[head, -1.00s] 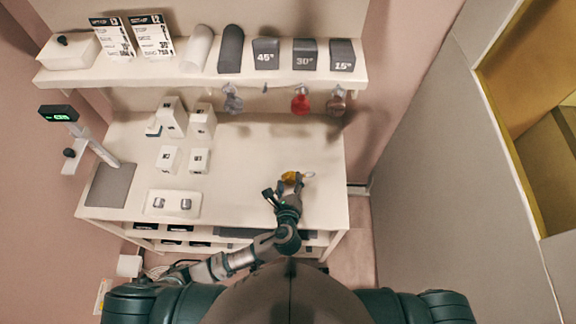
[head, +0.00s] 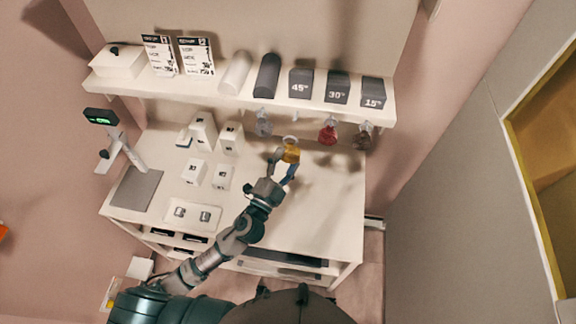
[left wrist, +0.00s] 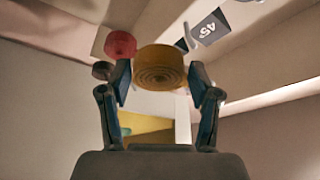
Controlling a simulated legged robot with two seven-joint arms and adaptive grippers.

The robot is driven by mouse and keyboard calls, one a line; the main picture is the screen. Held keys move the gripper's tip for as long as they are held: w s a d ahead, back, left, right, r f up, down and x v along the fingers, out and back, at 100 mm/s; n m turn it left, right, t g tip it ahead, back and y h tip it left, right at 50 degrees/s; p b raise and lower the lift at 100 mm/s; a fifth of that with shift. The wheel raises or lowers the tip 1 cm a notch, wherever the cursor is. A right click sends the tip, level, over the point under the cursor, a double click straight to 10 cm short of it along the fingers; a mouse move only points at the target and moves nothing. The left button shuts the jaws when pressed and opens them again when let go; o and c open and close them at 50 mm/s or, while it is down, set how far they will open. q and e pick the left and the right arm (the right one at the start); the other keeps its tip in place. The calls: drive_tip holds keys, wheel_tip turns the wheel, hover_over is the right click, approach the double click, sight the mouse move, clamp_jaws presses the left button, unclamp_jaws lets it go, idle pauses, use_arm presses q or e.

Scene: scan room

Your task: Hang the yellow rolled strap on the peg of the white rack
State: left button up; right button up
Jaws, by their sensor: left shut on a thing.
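The yellow rolled strap (head: 291,152) is held between the fingertips of my left gripper (head: 282,165), above the table and in front of the shelf. In the left wrist view the coiled strap (left wrist: 160,68) sits between the two fingers (left wrist: 160,85), its spiral side facing the camera. A pale ring (head: 290,140) shows at the strap's top in the head view. The white rack (head: 225,95) is the wall shelf; rolled straps hang under its front edge, one grey (head: 263,124), one red (head: 328,133) and one dark (head: 362,138). A gap shows between the grey and red straps; the peg there is not clear. My right gripper is not in view.
The shelf carries dark angle blocks (head: 300,84), two rolls, cards and a white box (head: 117,61). The table (head: 320,210) holds several small white boxes, a tray (head: 192,214) and a display stand (head: 120,140). Its right part is clear.

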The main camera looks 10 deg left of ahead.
use_arm(q)
drive_tip(key=w+f+b, duration=0.1)
drive_tip(key=w+b, duration=0.1)
drive_tip(key=w, duration=0.7)
drive_tip(key=shift+w+f, duration=0.25)
drive_tip(key=shift+f, duration=0.15)
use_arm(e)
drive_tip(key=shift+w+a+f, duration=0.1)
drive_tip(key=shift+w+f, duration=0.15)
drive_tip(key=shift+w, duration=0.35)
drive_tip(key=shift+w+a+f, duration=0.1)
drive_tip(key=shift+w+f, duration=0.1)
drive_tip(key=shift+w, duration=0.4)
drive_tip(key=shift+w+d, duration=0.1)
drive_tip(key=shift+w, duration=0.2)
